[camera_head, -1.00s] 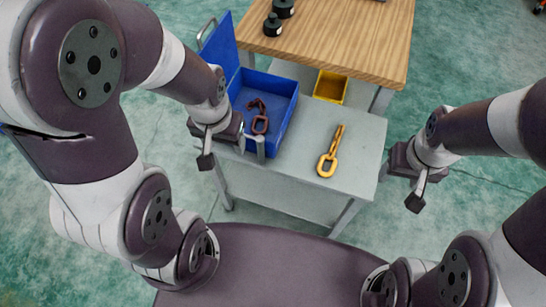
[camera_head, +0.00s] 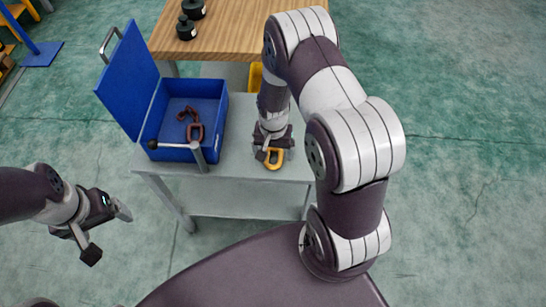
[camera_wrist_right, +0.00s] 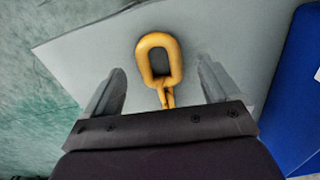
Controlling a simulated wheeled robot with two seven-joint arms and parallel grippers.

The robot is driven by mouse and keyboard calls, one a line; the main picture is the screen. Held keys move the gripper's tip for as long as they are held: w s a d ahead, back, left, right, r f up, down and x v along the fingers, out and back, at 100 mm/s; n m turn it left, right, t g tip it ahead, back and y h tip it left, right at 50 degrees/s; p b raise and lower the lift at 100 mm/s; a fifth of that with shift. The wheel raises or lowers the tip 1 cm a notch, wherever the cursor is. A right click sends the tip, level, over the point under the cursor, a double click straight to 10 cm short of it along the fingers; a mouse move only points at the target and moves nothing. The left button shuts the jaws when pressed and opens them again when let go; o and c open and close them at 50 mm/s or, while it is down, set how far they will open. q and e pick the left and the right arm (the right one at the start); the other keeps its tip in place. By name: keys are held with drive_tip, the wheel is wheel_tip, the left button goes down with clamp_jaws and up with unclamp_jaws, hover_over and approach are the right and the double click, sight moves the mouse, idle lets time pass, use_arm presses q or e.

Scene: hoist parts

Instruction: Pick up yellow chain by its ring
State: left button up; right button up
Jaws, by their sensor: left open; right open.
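The yellow chain lies on the grey table (camera_head: 235,165). Its large ring (camera_head: 274,158) shows below my right gripper (camera_head: 273,152) in the head view; my arm hides the rest of the chain. In the right wrist view the ring (camera_wrist_right: 160,58) lies between the two fingers of my right gripper (camera_wrist_right: 163,85), with a gap on both sides. That gripper is open and not touching the ring. A few links run from the ring towards the palm and go out of sight behind it. My left gripper (camera_head: 107,232) is open and empty, left of the table, over the floor.
A blue box (camera_head: 210,100) with its lid (camera_head: 127,80) raised stands on the table, left of my right gripper, and holds a reddish-brown chain (camera_head: 194,130). A wooden table (camera_head: 235,35) with black weights (camera_head: 187,28) stands behind. A yellow bin (camera_head: 255,75) is partly hidden by my arm.

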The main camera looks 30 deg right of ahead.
wheel_tip(320, 180, down, 2)
drive_tip(key=shift+f, duration=0.1)
clamp_jaws()
drive_tip(key=shift+r, duration=0.2)
